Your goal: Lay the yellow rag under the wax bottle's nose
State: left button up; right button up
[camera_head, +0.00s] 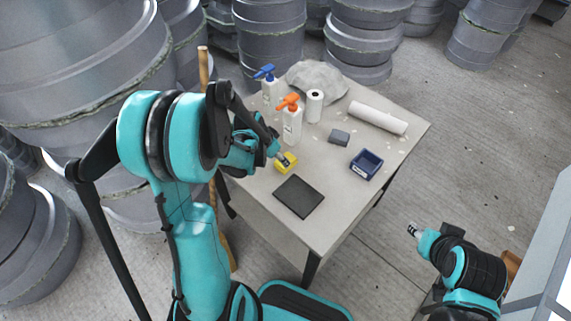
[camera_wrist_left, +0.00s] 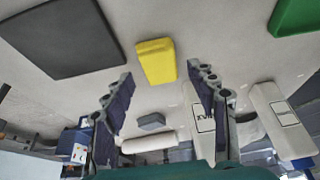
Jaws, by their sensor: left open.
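The yellow rag (camera_head: 291,168) is a small folded block lying flat on the table, and shows in the left wrist view (camera_wrist_left: 156,61). My left gripper (camera_head: 283,158) is open just above it; in the left wrist view the fingers (camera_wrist_left: 160,75) stand apart with the rag seen between and beyond their tips. Contact is not clear. A white bottle with an orange trigger (camera_head: 292,122) stands upright behind the rag; a blue-trigger bottle (camera_head: 269,92) is farther back. A bottle label resembling WAX (camera_wrist_left: 203,113) shows partly behind one finger. My right gripper (camera_head: 413,230) is off the table; its jaws are too small to judge.
On the table (camera_head: 330,176) are a dark mat (camera_head: 299,196), blue bin (camera_head: 366,165), grey block (camera_head: 339,137), upright white roll (camera_head: 314,106), long white roll (camera_head: 377,117) and crumpled grey heap (camera_head: 317,80). Bare surface lies between block and mat. Large grey moulds (camera_head: 270,30) surround the table.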

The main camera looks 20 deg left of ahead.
pick_arm(q)
jog(key=b+x, duration=0.2)
jog(key=x, duration=0.3)
jog(key=shift+d+f+b, duration=0.15)
jog(key=shift+f+b, duration=0.25)
jog(key=shift+r, duration=0.15)
jog(key=shift+c, duration=0.7)
jog(key=c, duration=0.8)
jog(key=shift+c, duration=0.3)
